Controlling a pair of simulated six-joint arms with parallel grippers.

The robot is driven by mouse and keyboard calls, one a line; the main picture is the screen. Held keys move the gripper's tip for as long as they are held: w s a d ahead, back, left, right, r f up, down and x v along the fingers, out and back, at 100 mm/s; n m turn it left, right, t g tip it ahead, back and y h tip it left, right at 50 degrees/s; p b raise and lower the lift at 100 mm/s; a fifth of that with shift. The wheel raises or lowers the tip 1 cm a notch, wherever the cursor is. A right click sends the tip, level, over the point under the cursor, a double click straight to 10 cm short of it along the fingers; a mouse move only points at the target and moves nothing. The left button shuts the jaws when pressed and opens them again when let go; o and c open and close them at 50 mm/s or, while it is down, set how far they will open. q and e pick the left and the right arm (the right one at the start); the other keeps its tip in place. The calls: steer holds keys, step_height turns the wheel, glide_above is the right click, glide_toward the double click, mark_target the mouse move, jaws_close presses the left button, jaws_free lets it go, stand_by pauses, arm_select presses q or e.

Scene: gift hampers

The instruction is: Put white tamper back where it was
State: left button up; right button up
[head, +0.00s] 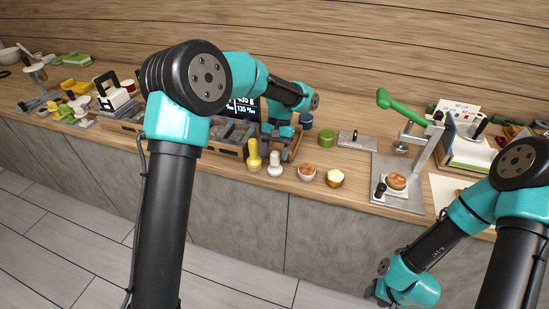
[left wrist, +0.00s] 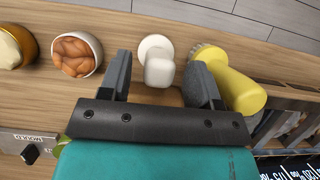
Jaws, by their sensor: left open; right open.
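The white tamper (head: 274,165) stands on the wooden counter near its front edge, just right of a yellow tamper (head: 253,157). In the left wrist view the white tamper (left wrist: 157,62) shows between the finger tips, with the yellow tamper (left wrist: 228,82) partly behind the right finger. My left gripper (left wrist: 161,82) is open and empty, its fingers pointing toward the white tamper; I cannot tell whether they touch it. In the head view my left gripper (head: 281,141) is behind the white tamper, over a wooden holder. My right gripper (head: 376,292) is low in front of the counter, away from it.
A bowl of orange-brown pieces (head: 307,172) and a cream-topped cup (head: 334,178) stand right of the tampers. A press with a green handle (head: 400,108) is further right. A compartment tray (head: 228,149) lies left. A green tin (head: 327,138) stands behind.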

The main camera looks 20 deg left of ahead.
arm_select(q)
steer(key=v, duration=0.9)
steer(key=shift+r, duration=0.3)
